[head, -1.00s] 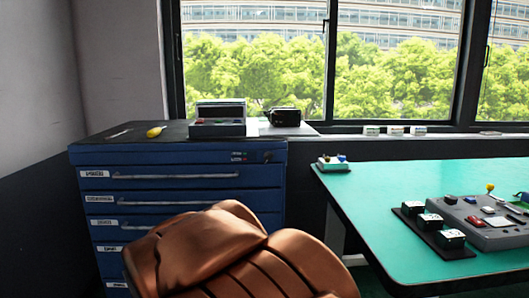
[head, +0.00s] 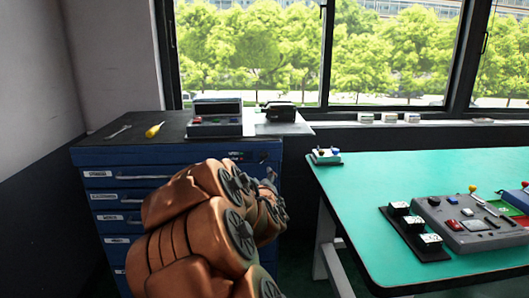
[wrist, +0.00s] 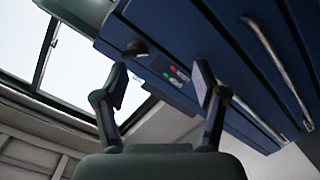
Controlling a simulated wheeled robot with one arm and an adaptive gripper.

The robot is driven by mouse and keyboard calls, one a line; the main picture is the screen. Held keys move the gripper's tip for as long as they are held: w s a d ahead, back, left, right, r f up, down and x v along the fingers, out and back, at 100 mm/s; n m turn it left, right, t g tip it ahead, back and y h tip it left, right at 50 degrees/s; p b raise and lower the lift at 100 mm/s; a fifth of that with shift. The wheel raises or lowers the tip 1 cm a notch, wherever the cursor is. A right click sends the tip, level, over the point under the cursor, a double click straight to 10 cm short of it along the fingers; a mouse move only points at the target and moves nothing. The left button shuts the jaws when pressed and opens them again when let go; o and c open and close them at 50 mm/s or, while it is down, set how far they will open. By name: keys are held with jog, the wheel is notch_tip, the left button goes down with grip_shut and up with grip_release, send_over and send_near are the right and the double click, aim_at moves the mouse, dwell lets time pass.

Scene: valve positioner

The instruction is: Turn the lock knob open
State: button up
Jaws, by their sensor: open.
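The blue drawer cabinet (head: 120,157) stands at the left in the head view. Its lock knob (head: 263,157) is a small dark knob at the right end of the top front strip. In the wrist view the black lock knob (wrist: 135,48) shows on the blue face, just above the left fingertip. My gripper (wrist: 160,82) is open and empty in the wrist view, with its two fingers apart and pointing toward the cabinet face. In the head view my copper-coloured arm is in front of the cabinet and covers part of the drawers; the fingertips are hard to make out there.
A small panel with red and green marks (wrist: 175,73) lies between the fingers. Long drawer handles (wrist: 280,65) stick out from the front. A yellow screwdriver (head: 154,130) and a grey device (head: 215,122) are on the cabinet top. A green table (head: 370,190) stands at the right.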

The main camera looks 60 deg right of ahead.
aim_at(264, 159)
jog(key=shift+n+t+h, duration=0.4)
jog(key=shift+w+d+r, duration=0.5)
jog(key=shift+w+d, duration=0.2)
jog(key=shift+d, duration=0.65)
jog(key=shift+w+d+r, duration=0.55)
jog(key=shift+w+d, duration=0.15)
jog(key=shift+d, duration=0.65)
jog(key=shift+w+d+r, duration=0.5)
jog(key=shift+w+d, duration=0.2)
jog(key=shift+d, duration=0.65)
jog(key=shift+c, duration=0.3)
jog(key=c, duration=1.1)
